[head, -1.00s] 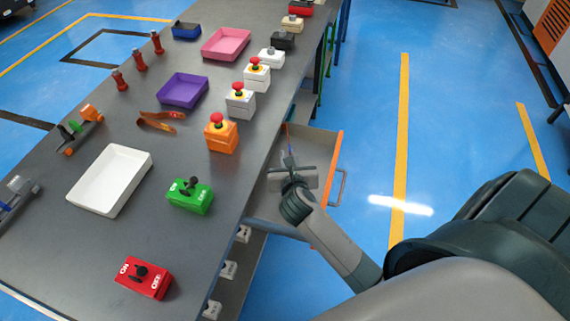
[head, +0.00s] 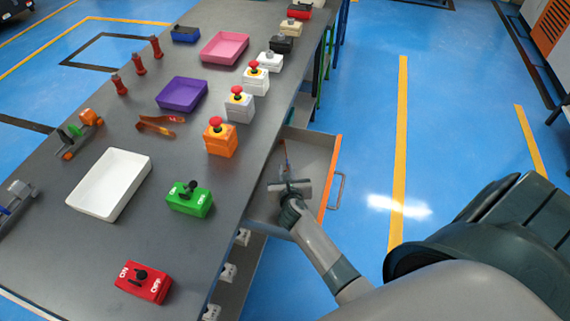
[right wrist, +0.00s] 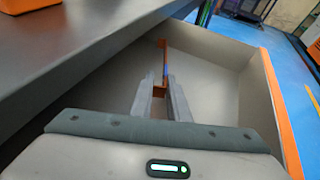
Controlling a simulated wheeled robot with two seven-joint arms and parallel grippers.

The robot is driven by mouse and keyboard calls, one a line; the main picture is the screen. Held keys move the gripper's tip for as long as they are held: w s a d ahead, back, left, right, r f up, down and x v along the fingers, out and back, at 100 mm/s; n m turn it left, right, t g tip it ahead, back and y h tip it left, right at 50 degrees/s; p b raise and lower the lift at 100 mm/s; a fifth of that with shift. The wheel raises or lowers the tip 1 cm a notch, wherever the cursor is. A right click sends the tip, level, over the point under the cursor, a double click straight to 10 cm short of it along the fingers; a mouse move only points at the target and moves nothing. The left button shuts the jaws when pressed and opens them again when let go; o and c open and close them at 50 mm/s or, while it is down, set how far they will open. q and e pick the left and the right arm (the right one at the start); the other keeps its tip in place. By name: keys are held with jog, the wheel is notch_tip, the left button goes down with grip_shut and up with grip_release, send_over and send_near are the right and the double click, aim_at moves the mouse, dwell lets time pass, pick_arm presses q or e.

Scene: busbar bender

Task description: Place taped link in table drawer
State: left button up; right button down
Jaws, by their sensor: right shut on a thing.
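The table drawer (head: 318,152) is pulled out from the table's right side. It has grey walls and an orange front with a handle. My right gripper (head: 284,168) is inside the drawer's outline, pointing towards its far end. It is shut on the taped link (right wrist: 165,62), a thin copper-coloured bar with a blue band, seen end-on between the fingertips (right wrist: 160,92) in the right wrist view. The link is just above or touching the bare drawer floor (right wrist: 212,75); I cannot tell which. My left gripper is not in view.
The grey table (head: 130,225) borders the drawer on the left. On it are a green switch box (head: 190,202), an orange button box (head: 221,140), a white tray (head: 110,184), a purple tray (head: 182,92) and copper-coloured pieces (head: 158,125). The drawer floor around the link looks clear.

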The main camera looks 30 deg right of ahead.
aim_at(285, 164)
jog(key=shift+w, duration=0.1)
jog(key=shift+w+d+r, duration=0.1)
jog(key=shift+w+d, duration=0.1)
jog(key=shift+w, duration=0.1)
jog(key=x, duration=0.2)
jog(key=shift+w+d+p, duration=0.2)
jog(key=shift+w+p, duration=0.15)
jog(key=shift+w, duration=0.1)
jog(key=shift+f, duration=0.35)
jog(key=shift+s+f, duration=0.1)
jog(key=shift+f, duration=0.25)
jog(key=c, duration=1.7)
grip_release()
jog(key=shift+s+a, duration=0.1)
